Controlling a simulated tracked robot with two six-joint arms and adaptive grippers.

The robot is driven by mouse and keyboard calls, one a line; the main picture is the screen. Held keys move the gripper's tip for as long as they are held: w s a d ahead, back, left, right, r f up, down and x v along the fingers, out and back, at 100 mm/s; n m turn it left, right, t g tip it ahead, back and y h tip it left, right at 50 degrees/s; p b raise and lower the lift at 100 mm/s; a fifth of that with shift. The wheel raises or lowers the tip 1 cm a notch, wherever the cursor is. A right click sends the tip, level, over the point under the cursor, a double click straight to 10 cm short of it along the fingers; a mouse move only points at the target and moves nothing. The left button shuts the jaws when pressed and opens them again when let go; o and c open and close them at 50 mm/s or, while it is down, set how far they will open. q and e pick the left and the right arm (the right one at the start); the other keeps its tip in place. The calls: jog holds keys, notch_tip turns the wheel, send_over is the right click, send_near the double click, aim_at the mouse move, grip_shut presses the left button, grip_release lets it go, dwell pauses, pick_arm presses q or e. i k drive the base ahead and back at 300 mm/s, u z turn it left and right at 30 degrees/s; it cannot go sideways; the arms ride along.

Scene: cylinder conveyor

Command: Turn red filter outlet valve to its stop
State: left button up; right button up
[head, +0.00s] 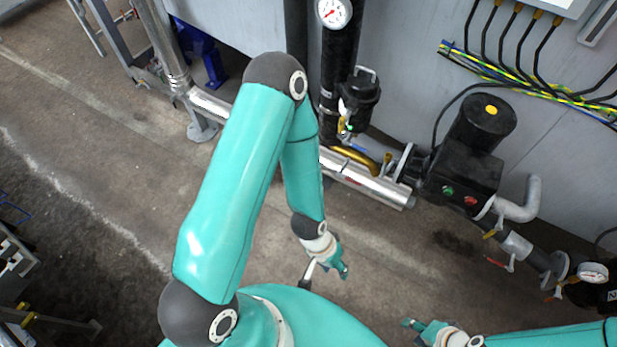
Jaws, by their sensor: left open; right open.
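A small red-handled valve (500,263) sits low on the pipe at the right, below the pump. I cannot tell for certain that it is the filter outlet valve, nor its exact angle. A black filter-like canister (361,100) stands on the dark vertical pipe, with small fittings beneath it. My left gripper (326,272) is open and empty, pointing down over the floor, left of the red handle and apart from it. My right gripper (410,328) is open and empty at the bottom edge, below and left of the red handle, touching nothing.
A black pump (464,180) and a silver pipe (365,183) run along the wall. Pressure gauges show at the top (334,13) and at the lower right (593,272). Cables (530,75) hang on the wall. Bare floor (400,260) lies between my grippers and the pipes.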

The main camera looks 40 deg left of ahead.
aim_at(349, 180)
jog(key=u, duration=0.75)
jog(key=i, duration=0.5)
jog(key=u, duration=0.05)
jog(key=k, duration=0.5)
jog(key=u, duration=0.05)
